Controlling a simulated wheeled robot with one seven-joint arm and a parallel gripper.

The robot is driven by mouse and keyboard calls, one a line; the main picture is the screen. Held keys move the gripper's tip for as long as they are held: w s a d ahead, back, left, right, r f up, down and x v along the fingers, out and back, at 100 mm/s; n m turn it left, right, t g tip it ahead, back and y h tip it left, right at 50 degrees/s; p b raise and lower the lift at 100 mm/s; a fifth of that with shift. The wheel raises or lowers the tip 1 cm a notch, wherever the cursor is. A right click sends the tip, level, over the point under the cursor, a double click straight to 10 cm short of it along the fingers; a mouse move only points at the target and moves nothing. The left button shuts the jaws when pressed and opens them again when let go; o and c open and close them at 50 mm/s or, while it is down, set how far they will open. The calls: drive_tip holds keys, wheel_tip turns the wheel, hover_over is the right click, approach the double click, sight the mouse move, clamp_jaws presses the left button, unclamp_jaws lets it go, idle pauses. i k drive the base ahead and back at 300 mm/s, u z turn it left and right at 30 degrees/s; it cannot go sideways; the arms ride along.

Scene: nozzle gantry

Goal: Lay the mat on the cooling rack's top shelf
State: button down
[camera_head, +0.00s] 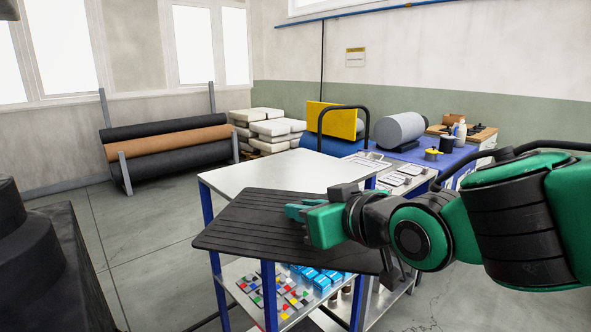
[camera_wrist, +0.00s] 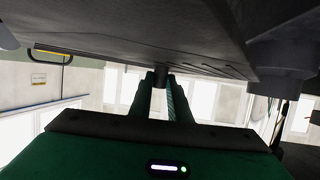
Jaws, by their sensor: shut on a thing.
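The black ribbed mat (camera_head: 245,226) is spread flat in the head view, over the near part of the cooling rack. It also fills the top of the wrist view (camera_wrist: 130,32). The rack has blue posts and a pale top shelf (camera_head: 270,172), bare at its far part. The mat hides the near part, so I cannot tell whether it touches the shelf. My gripper (camera_head: 298,213) is above the mat's right part, pointing left. In the wrist view its fingers (camera_wrist: 164,98) are shut on a small dark stub at the mat.
Coloured pieces and blue boxes (camera_head: 320,277) lie on the rack's lower shelf. A cart with a black handle (camera_head: 343,108) stands close at the right, before a blue table (camera_head: 455,152). A dark machine (camera_head: 50,265) stands at left. Open floor (camera_head: 150,235) lies between.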

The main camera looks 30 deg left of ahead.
sight(294, 175)
drive_tip(key=u, duration=0.25)
drive_tip(key=i, duration=1.45)
drive_tip(key=u, duration=0.4)
